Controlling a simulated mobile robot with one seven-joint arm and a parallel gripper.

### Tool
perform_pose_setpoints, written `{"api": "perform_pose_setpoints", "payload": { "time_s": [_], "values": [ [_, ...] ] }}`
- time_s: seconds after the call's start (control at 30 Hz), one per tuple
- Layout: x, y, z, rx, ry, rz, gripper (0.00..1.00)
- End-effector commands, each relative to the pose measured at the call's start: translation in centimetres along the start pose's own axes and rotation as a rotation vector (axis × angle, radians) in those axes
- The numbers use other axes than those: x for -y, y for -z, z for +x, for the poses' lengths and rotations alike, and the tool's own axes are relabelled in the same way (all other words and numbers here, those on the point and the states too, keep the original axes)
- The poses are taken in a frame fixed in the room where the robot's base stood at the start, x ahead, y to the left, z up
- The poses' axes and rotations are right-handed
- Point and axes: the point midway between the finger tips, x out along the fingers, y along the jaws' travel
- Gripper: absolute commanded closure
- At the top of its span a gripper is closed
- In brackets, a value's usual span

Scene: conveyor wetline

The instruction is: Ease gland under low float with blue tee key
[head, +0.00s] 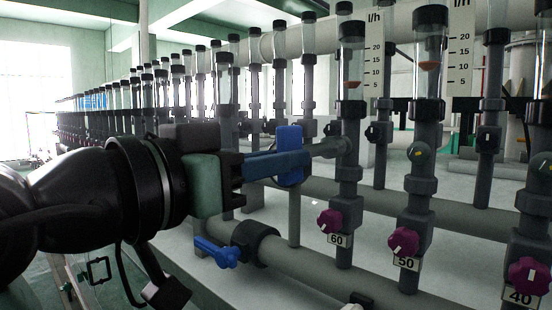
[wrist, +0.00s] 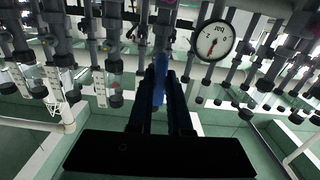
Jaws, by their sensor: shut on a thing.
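My gripper (head: 240,168) is shut on the blue tee key (head: 290,142), which lies level and points right. The key also shows between the fingers in the wrist view (wrist: 160,72). Its grey tip reaches the gland (head: 345,147) on the column tagged 60; I cannot tell whether it is seated. Above that gland, a clear tube holds an orange float (head: 353,84) near the 5 mark. The float in the tube of column 50 (head: 429,66) sits higher, near 10.
Purple knobs sit on the columns tagged 60 (head: 330,221), 50 (head: 403,241) and 40 (head: 528,275). A blue-handled valve (head: 216,251) is on the lower pipe below my gripper. Many tube columns run back left. A round gauge (wrist: 214,41) shows in the wrist view.

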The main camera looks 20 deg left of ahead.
Motion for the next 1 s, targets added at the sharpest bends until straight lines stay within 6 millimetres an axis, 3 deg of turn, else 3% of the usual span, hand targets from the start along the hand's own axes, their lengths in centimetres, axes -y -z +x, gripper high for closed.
{"api": "perform_pose_setpoints", "payload": {
  "time_s": [0.73,1.0],
  "values": [
    [-0.1,0.1,1.4,0.0,-0.001,-0.006,1.0],
    [-0.2,0.3,1.4,0.0,-0.002,-0.167,1.0]
  ]
}}
